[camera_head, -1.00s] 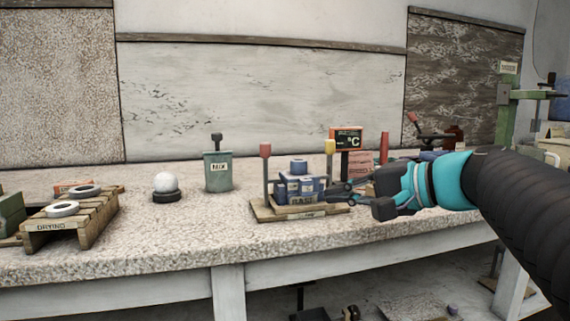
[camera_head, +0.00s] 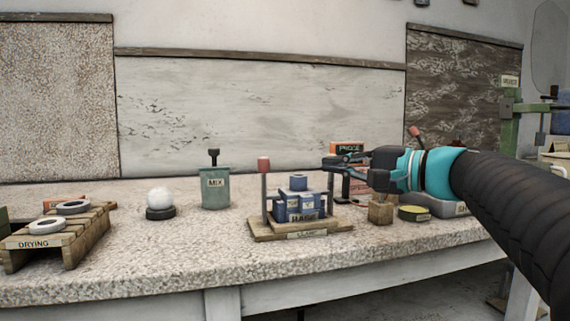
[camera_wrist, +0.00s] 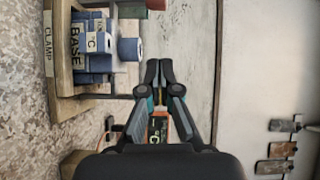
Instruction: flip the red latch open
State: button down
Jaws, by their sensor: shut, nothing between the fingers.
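A wooden clamp stand (camera_head: 262,236) holds blue blocks (camera_head: 299,205) between two upright posts. The left post has a red cap (camera_head: 264,165), the only red latch-like part I see on the stand. The right post's top is hidden behind my gripper (camera_head: 328,166). My gripper is shut and empty, with its fingertips at about cap height, right of the blocks and well apart from the red cap. In the wrist view the closed fingertips (camera_wrist: 159,72) point toward the stand's side, with the blue blocks (camera_wrist: 98,45) at upper left.
A green MIX bin (camera_head: 215,188), a white sphere on a dark ring (camera_head: 159,198) and a drying rack (camera_head: 75,235) stand left. The bench between bin and stand is clear.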

jog(key=x, duration=0.6)
jog(key=shift+w+a, duration=0.1)
jog(key=shift+a, duration=0.15)
jog(key=a, duration=0.3)
jog(key=shift+a+f, duration=0.1)
jog(key=shift+a, duration=0.55)
